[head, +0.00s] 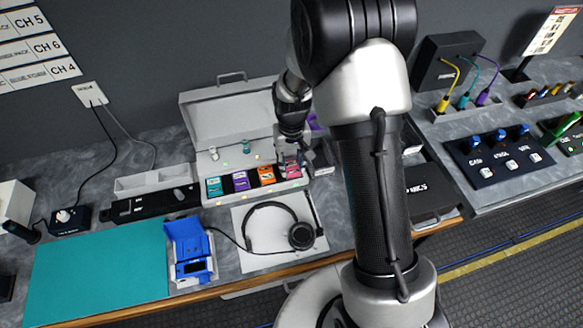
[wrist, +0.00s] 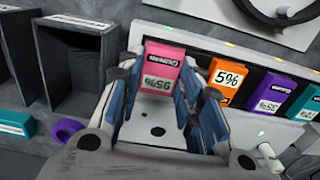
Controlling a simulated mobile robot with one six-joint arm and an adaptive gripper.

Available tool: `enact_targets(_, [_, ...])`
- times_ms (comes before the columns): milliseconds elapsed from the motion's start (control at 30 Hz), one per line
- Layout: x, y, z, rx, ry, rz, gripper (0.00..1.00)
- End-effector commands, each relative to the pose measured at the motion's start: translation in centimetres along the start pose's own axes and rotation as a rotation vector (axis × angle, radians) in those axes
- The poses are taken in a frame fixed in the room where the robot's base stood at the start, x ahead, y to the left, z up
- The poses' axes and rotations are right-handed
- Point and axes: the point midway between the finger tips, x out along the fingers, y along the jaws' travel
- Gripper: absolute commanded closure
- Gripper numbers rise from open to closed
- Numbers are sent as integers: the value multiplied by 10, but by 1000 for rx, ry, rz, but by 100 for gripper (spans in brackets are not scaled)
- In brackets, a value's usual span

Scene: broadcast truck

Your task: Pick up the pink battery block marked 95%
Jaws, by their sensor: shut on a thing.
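The pink battery block marked 95% (wrist: 162,68) is between the blue-padded fingers of my gripper (wrist: 158,92) in the wrist view. My gripper is shut on it. In the head view my gripper (head: 291,156) points down at the right end of the row of blocks in the pale charger case, and the pink block (head: 292,172) shows under it. The fingers hide its sides. I cannot tell whether it is clear of its slot.
Beside it stand an orange block marked 5% (wrist: 226,82), a purple one (wrist: 269,93) and a teal one (wrist: 307,107). The case's raised lid (head: 230,105) is behind. A headset (head: 300,235) lies in front. A dark open box (wrist: 75,70) is close by.

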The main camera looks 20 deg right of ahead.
Motion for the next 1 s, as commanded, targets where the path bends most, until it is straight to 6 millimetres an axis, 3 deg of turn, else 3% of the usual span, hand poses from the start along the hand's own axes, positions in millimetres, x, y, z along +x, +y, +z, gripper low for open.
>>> enact_targets(267, [-2, 0, 0, 0, 0, 0, 84])
enact_targets(1000, [-46, 0, 0, 0, 1, 0, 84])
